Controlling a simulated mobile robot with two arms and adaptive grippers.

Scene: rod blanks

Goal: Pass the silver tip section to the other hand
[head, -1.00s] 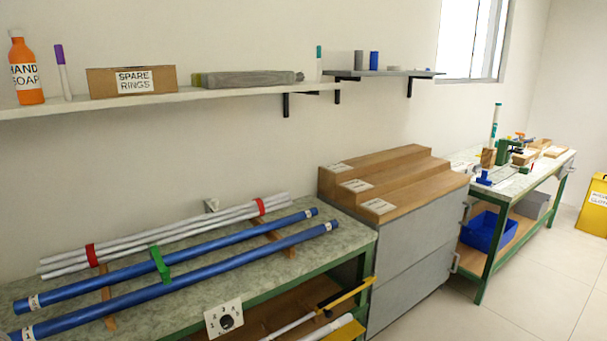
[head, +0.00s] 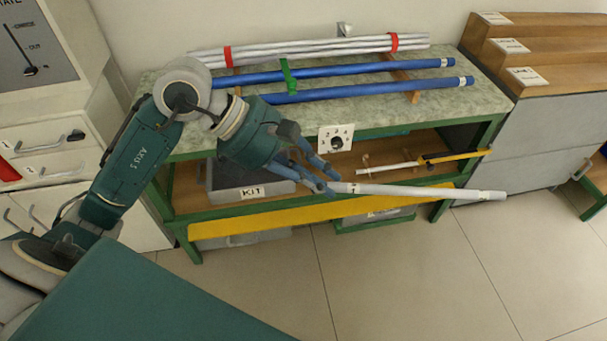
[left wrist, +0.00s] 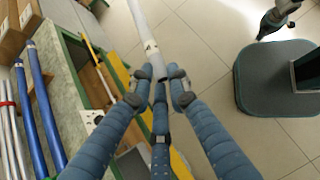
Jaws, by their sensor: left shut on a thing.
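The silver tip section is a long, pale silver-white tube (head: 420,191) with a small dark mark near its held end. My left gripper (head: 329,187) is shut on that end. The tube points to the right, nearly level, in front of the workbench. In the left wrist view the tube (left wrist: 144,32) runs up and away from between the fingertips of my left gripper (left wrist: 161,88). Its far end is cut off there.
The workbench (head: 180,134) behind bears blue rods (head: 362,90) and a strapped bundle of pale rods (head: 310,48). A grey KIT bin (head: 225,180) and a yellow-handled tool (head: 455,156) are on its lower shelf. Wooden steps (head: 550,52) stand at right. The floor in front is clear.

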